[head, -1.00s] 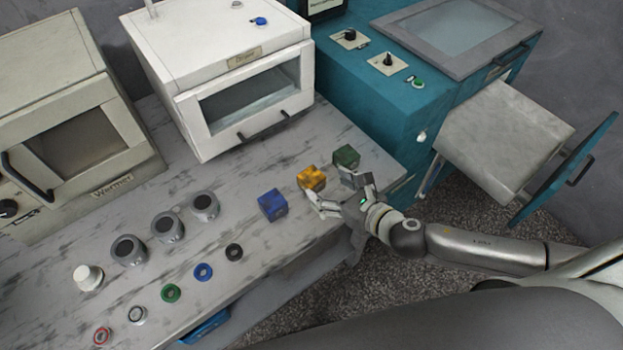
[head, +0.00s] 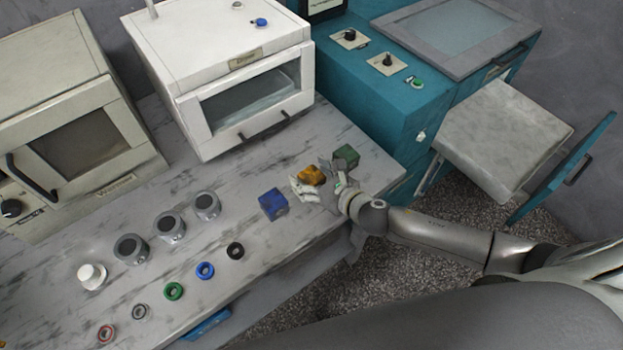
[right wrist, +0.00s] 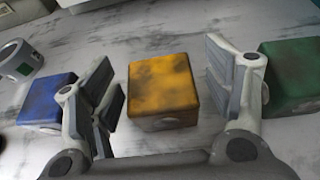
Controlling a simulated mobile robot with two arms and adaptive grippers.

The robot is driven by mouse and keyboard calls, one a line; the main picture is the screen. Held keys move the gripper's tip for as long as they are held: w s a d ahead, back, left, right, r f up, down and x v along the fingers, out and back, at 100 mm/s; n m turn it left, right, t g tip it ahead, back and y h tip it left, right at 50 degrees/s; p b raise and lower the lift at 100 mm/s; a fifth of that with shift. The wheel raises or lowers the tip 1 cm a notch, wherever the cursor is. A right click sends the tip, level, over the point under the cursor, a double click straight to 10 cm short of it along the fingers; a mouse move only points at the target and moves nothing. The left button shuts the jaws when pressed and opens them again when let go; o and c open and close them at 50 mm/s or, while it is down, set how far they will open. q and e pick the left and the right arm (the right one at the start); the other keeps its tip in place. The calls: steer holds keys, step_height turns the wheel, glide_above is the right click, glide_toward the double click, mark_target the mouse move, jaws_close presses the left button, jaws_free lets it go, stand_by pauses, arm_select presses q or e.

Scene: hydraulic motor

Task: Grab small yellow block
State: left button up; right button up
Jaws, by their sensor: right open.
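The small yellow block (head: 310,176) sits on the marble-patterned bench near its right end, between a blue block and a green block. In the right wrist view the yellow block (right wrist: 163,85) stands between the two spread fingers of my right gripper (right wrist: 165,95), with a visible gap on each side. In the head view my right gripper (head: 320,182) is low at the block, and its fingers partly cover it. The right gripper is open and holds nothing. My left gripper is not in view.
The blue block (head: 273,204) is close to the left finger and the green block (head: 346,157) close to the right finger. Grey cylinders (head: 170,226) and coloured rings (head: 205,270) lie further left. A white oven-like box (head: 222,75) stands behind.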

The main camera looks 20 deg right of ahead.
steer(key=c, duration=1.4)
steer(key=shift+r, duration=0.1)
